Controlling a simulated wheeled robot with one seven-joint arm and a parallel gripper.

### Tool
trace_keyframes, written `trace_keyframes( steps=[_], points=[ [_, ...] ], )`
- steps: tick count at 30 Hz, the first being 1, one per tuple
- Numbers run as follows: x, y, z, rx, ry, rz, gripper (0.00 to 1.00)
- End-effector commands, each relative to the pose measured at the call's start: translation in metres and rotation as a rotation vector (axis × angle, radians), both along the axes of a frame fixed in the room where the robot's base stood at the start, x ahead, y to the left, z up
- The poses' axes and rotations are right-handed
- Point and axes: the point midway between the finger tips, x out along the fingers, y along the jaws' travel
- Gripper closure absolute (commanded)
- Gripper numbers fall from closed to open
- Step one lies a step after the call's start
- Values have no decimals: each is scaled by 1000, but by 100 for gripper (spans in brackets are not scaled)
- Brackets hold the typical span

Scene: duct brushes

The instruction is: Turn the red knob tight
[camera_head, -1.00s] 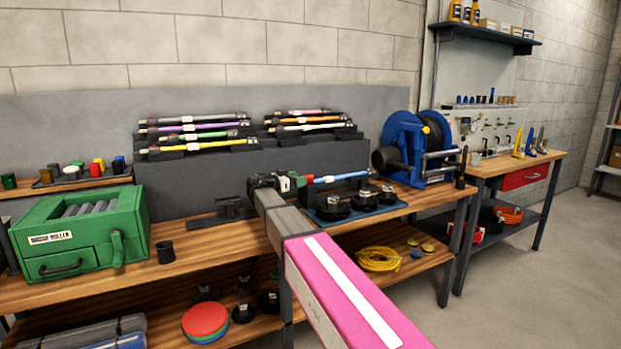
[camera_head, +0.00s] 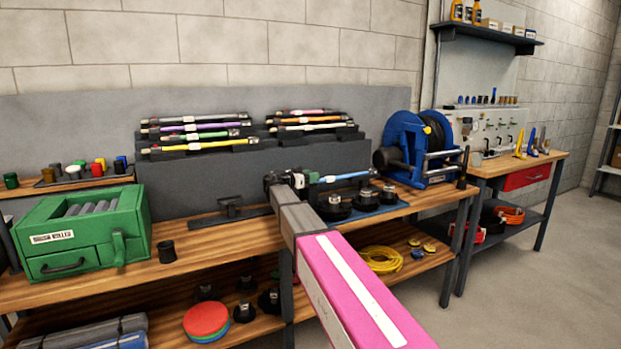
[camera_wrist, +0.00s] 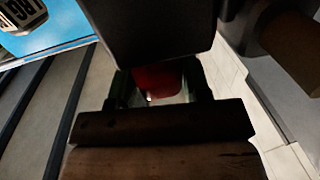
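My gripper (camera_head: 302,182) is at the middle of the workbench, at the left end of a tool with a blue shaft (camera_head: 345,177). In the wrist view the red knob (camera_wrist: 158,78) shows between the two dark green fingers of my gripper (camera_wrist: 160,90). The fingers lie on either side of it, close to its edges. I cannot tell whether they press on it. A dark block hides the knob's upper part in that view. In the head view my gripper hides the knob.
Black round brush bases (camera_head: 365,193) stand on a blue mat just below the shaft. A blue hose reel (camera_head: 405,150) stands to the right. A rack of coloured rods (camera_head: 200,136) is behind. A green box (camera_head: 85,235) is at the left.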

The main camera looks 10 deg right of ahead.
Motion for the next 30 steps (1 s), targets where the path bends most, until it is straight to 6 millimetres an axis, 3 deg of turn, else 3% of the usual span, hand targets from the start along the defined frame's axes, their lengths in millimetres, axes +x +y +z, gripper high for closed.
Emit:
trace_keyframes(
  steps=[11,30],
  points=[
    [2,1,0,0,0,-73,80],
    [3,1,0,1,0,-527,80]
  ],
)
